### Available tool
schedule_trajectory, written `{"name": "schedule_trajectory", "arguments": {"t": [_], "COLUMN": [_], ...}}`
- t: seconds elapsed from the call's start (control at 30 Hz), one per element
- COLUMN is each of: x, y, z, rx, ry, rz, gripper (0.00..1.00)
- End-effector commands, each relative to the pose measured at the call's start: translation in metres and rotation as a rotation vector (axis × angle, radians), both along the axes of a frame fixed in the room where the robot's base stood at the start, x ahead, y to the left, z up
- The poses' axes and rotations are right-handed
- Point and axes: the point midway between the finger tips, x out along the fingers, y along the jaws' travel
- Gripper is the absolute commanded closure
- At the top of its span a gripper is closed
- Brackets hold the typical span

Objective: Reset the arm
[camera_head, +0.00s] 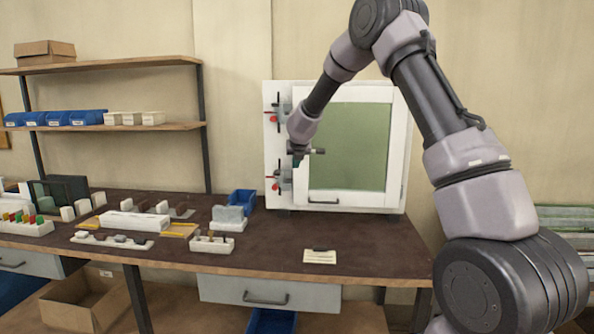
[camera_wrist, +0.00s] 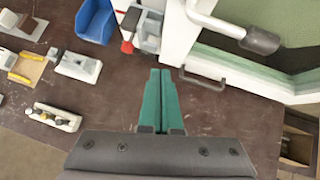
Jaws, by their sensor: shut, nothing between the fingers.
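My gripper (camera_head: 297,160) is in front of the left side of a white-framed cabinet with a green pane, near its clamps. In the wrist view my gripper (camera_wrist: 160,74) shows two green fingers side by side, shut with nothing between them. The fingers point toward the foot of the cabinet, above the dark bench top. My arm comes in from the right and bends over in front of the cabinet (camera_head: 399,150). My gripper is partly hidden in the head view by its small size and the arm.
The brown bench (camera_head: 270,255) carries trays and small blocks at left and a blue bin (camera_head: 243,200) beside the cabinet. Red-tipped clamps (camera_head: 275,117) line the cabinet's left frame. A note (camera_head: 320,257) lies at the front. The bench's right part is clear.

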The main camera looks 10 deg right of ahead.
Motion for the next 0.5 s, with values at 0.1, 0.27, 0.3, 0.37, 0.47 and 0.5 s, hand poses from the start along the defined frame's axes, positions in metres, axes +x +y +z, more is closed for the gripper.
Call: {"name": "schedule_trajectory", "arguments": {"t": [0.1,0.27,0.3,0.37,0.47,0.5], "x": [-0.010,-0.017,-0.019,-0.025,-0.044,-0.056], "y": [0.002,0.001,-0.001,-0.004,-0.011,-0.013], "z": [0.010,0.030,0.042,0.066,0.119,0.141], "rx": [0.001,-0.023,-0.045,-0.094,-0.223,-0.290], "ry": [0.000,-0.026,-0.049,-0.096,-0.199,-0.242], "rz": [-0.001,0.038,0.072,0.150,0.332,0.417], "gripper": [1.00,1.00,1.00,1.00,1.00,1.00]}}
